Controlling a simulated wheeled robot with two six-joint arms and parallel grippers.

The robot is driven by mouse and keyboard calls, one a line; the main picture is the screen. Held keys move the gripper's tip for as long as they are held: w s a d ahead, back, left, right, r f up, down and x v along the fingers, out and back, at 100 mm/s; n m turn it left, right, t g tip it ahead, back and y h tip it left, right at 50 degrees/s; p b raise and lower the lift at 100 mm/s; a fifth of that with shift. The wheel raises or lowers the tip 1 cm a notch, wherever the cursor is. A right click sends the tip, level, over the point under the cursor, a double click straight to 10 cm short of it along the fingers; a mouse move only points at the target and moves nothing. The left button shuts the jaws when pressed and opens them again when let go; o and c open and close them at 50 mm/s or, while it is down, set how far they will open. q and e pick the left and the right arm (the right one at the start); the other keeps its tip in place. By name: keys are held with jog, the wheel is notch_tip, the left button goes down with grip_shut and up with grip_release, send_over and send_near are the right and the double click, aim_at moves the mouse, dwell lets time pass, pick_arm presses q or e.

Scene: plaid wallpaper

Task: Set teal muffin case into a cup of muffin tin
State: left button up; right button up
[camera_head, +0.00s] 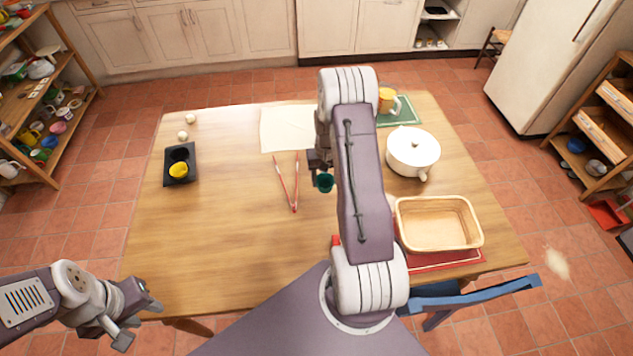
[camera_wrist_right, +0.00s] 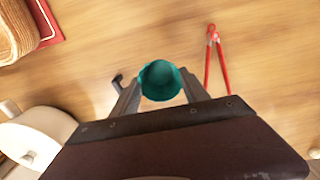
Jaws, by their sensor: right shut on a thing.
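The teal muffin case (camera_head: 325,182) is held by my right gripper (camera_head: 317,172) above the middle of the table. In the right wrist view the teal case (camera_wrist_right: 160,80) sits between the two fingertips, its round opening facing the camera. The black muffin tin (camera_head: 180,178) lies at the left of the table, well to the left of my right gripper. It has two cups: the nearer one holds a yellow case (camera_head: 178,170), and the farther one looks dark and empty. My left gripper (camera_head: 137,318) is off the table's near left corner; its jaw state is unclear.
Red-handled tongs (camera_head: 294,190) lie between the tin and my right gripper. Eggs (camera_head: 190,118) and a cream cloth (camera_head: 286,129) lie at the back. A white pot (camera_head: 413,152), a mug (camera_head: 387,100) and a basket (camera_head: 438,222) stand at right. The table's front left is clear.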

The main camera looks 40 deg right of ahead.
jog(key=s+d+r, duration=0.2)
jog(key=s+r, duration=0.2)
jog(key=s, duration=0.3)
jog(key=shift+s+d+r+b, duration=0.3)
jog(key=shift+s+r, duration=0.1)
jog(key=w+a+r+n, duration=0.2)
jog(key=w+a+n, duration=0.3)
jog(key=a, duration=0.6)
jog(key=s+a+r, duration=0.1)
jog(key=a+r, duration=0.1)
jog(key=a, duration=0.9)
jog(key=shift+s+a+n, duration=0.15)
jog(key=shift+a+n, duration=0.05)
jog(key=shift+n, duration=0.2)
